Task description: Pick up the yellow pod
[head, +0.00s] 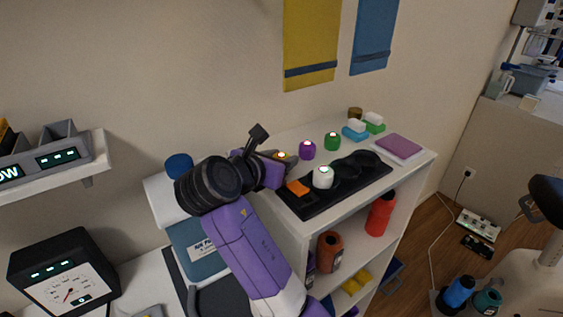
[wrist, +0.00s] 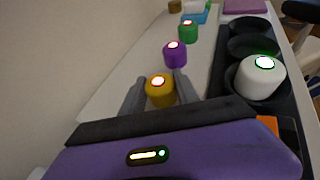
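The yellow pod (wrist: 160,92), with a lit red-white top, stands upright on the white shelf top. In the head view only its glowing top (head: 281,155) shows clearly, and my gripper (head: 279,162) hides the rest. In the wrist view my gripper (wrist: 160,82) has one grey finger on each side of the pod, both very close to it. I cannot tell whether the fingers touch the pod or leave a small gap.
A purple pod (wrist: 175,54) and a green pod (wrist: 187,32) stand in line beyond the yellow one. A white pod (wrist: 259,77) sits in a black tray (head: 331,201) beside them, with an orange block (head: 297,187). The wall is close on the left.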

